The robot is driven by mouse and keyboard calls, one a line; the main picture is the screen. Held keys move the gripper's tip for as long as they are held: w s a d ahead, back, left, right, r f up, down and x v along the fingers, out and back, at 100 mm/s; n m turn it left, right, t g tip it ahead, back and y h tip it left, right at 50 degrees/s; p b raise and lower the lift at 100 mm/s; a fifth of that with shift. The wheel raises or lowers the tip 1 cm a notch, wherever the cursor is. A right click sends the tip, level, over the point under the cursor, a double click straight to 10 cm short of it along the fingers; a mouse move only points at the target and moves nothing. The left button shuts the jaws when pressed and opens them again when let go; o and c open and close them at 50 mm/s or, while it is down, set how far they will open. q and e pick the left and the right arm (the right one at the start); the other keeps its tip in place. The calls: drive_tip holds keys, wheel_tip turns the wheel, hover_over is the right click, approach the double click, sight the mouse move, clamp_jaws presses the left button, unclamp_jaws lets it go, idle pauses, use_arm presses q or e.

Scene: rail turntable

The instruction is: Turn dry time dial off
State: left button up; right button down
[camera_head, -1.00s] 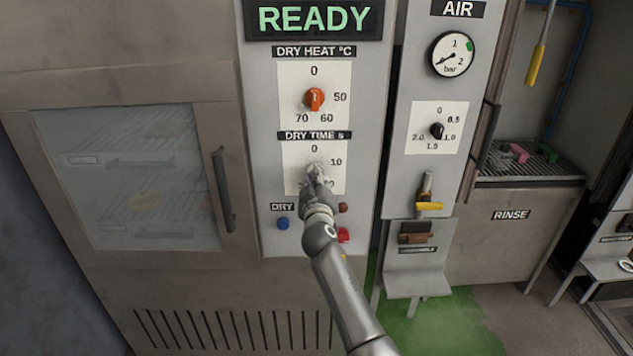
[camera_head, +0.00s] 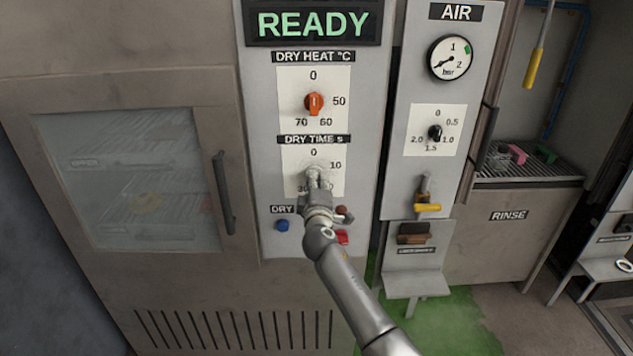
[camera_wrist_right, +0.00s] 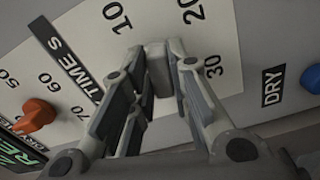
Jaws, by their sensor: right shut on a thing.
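The dry time dial (camera_wrist_right: 157,68) is a pale grey knob with a bar-like grip on a white scale plate (camera_head: 336,184), below the "DRY TIME s" label (camera_head: 314,139). My right gripper (camera_head: 318,177) is shut on it, one finger on each side of the grip in the right wrist view (camera_wrist_right: 158,80). The wrist view shows 10, 20 and 30 around the knob. In the head view, my fingers cover most of the dial and part of its lower scale. I cannot tell which number the dial points to. My left gripper is not in view.
An orange dry heat dial (camera_head: 314,103) sits just above. Below are a blue button (camera_head: 282,225), a brown knob (camera_head: 341,211) and a red switch (camera_head: 342,237), close to my wrist. A glass-windowed door with a handle (camera_head: 224,192) stands left; the air panel (camera_head: 411,85) stands right.

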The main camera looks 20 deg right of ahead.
drive_tip(key=shift+a+r+n+p, duration=0.15)
drive_tip(key=shift+n+p, duration=2.15)
drive_tip(key=shift+n, duration=2.7)
drive_tip(key=shift+a+r+n+p, duration=0.1)
drive_tip(key=shift+n+p, duration=2.2)
drive_tip(key=shift+n, duration=2.7)
drive_tip(key=shift+f, duration=0.1)
drive_tip(key=c, duration=1.4)
unclamp_jaws()
drive_tip(key=shift+o, duration=0.2)
drive_tip(key=shift+w, duration=0.1)
